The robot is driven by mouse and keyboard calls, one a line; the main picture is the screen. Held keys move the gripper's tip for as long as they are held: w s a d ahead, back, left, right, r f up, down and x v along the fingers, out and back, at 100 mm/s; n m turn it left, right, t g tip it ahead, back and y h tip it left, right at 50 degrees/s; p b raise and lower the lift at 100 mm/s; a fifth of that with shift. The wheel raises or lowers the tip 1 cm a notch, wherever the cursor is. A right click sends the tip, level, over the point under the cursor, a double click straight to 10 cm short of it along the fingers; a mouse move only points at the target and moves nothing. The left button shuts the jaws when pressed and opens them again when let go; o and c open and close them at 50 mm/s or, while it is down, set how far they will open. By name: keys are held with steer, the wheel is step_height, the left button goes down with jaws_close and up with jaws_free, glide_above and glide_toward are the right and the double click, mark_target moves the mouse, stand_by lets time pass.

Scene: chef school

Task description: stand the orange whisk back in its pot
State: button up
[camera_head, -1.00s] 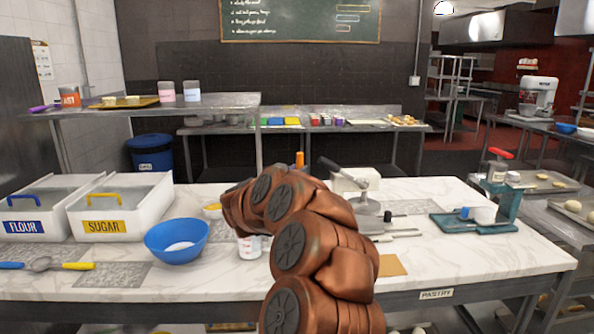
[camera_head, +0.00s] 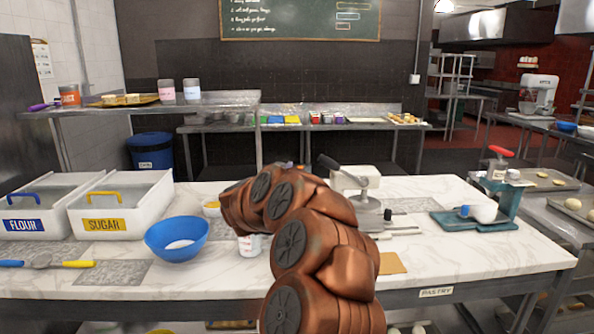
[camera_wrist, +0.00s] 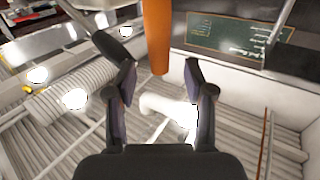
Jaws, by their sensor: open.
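The orange whisk handle (camera_wrist: 158,35) comes into the wrist view from the top edge, its rounded end hanging in the picture. My gripper (camera_wrist: 162,70) is open, its two dark fingers apart, with the handle's end between and near the fingertips. I cannot tell whether they touch. The whisk's wires are out of view. In the head view my copper arm covers the whisk and most of my gripper. A white container with red marks (camera_head: 249,244) is partly hidden behind my arm; I cannot tell whether it is the pot.
On the marble counter (camera_head: 440,260), a blue bowl (camera_head: 176,240) and sugar bin (camera_head: 120,205) stand left of my arm. A lever press (camera_head: 366,205) stands close on its right, and a teal scale (camera_head: 490,215) farther right. The counter's front right is clear.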

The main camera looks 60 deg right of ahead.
steer(key=s+a, duration=0.1)
steer(key=a, duration=1)
steer(key=shift+a, duration=0.25)
stand_by(0.6)
